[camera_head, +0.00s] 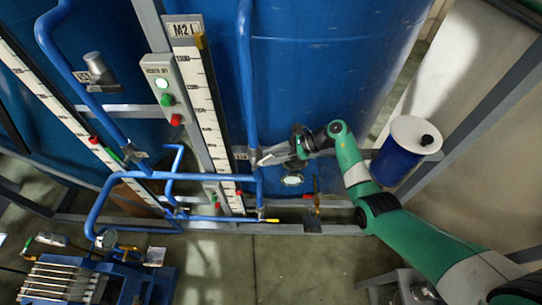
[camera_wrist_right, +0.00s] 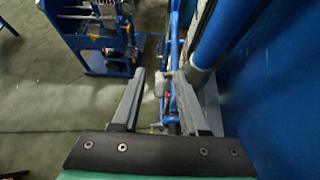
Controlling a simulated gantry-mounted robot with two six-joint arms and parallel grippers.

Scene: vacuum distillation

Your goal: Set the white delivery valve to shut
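My right gripper (camera_head: 266,158) reaches in from the right to the lower end of a vertical blue pipe (camera_head: 247,90) in front of the blue tank. In the right wrist view, my right gripper (camera_wrist_right: 160,75) is open, with its two grey fingers apart. A small pale valve-like part (camera_wrist_right: 161,86) shows between the fingertips, beside the blue pipework. I cannot tell whether it is the white delivery valve, how its handle is set, or whether a finger touches it. In the head view the fingers cover most of this spot. My left gripper is not in view.
Blue pipes (camera_head: 118,180) run low across the left and centre. A scale board marked M2 (camera_head: 204,100) and a button box (camera_head: 166,82) stand left of the gripper. A blue container with a white lid (camera_head: 397,162) is to the right. Open floor (camera_head: 310,265) lies in front.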

